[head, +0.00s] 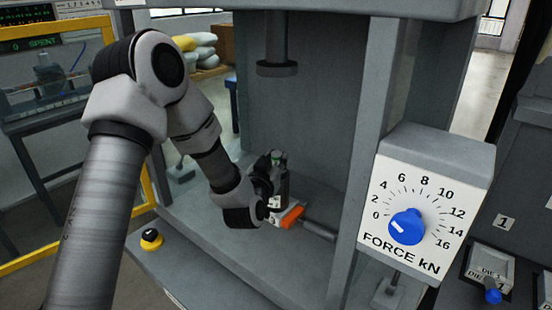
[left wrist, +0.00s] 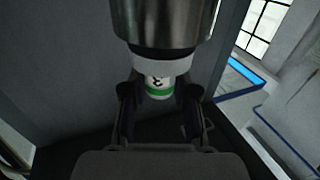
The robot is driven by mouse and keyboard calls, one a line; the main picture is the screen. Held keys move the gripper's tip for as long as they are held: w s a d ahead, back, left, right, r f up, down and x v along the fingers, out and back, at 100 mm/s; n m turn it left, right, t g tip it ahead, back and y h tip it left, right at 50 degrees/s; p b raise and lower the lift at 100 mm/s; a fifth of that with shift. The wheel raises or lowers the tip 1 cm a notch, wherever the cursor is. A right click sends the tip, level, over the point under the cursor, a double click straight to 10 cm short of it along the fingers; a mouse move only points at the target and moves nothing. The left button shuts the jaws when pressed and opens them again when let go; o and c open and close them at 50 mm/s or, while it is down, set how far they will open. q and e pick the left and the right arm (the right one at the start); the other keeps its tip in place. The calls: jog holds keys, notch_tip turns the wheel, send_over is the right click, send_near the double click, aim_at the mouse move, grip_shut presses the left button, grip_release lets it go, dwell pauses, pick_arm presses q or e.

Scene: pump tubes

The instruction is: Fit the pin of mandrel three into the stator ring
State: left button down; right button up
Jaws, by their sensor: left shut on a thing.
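My left gripper (head: 275,184) is inside the press bay, low over the bed. In the left wrist view its two fingers (left wrist: 159,98) are shut on a white piece with a green band and a dark mark (left wrist: 158,83), which I take to be mandrel three. The stator ring cannot be made out for certain, nor the pin. My right gripper is out of view.
An orange part (head: 292,217) and a grey cylinder (head: 319,231) are beside the gripper on the bed (head: 245,248). The flanged press ram (head: 277,68) hangs above. The force dial panel (head: 420,215) and press post stand to the right, a yellow-and-black button (head: 152,238) front left.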

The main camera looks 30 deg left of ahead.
pick_arm(q)
jog(key=c, duration=0.8)
grip_release()
jog(key=v, duration=0.7)
jog(key=shift+s, duration=0.3)
jog(key=shift+d, duration=0.15)
